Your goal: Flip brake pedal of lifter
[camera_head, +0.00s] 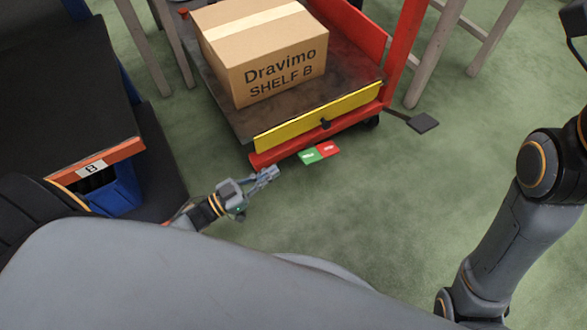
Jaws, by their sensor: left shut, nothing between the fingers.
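The lifter (275,157) is a red cart with a dark deck and a yellow front strip, standing at the top middle of the head view. A small two-part pedal, green on the left (309,156) and red on the right (328,149), sticks out low at its front edge; its lettering is too small to read. My left gripper (270,174) is shut and empty, low over the floor, to the left of the green part and apart from it. My right arm (500,235) shows at the right; its gripper is out of view.
A cardboard box (262,55) marked "Dravimo SHELF B" sits on the deck. A black foot lever (423,122) lies right of the lifter. A dark shelf unit (60,90) with a blue bin (118,195) stands left. The green floor (370,210) in front is clear.

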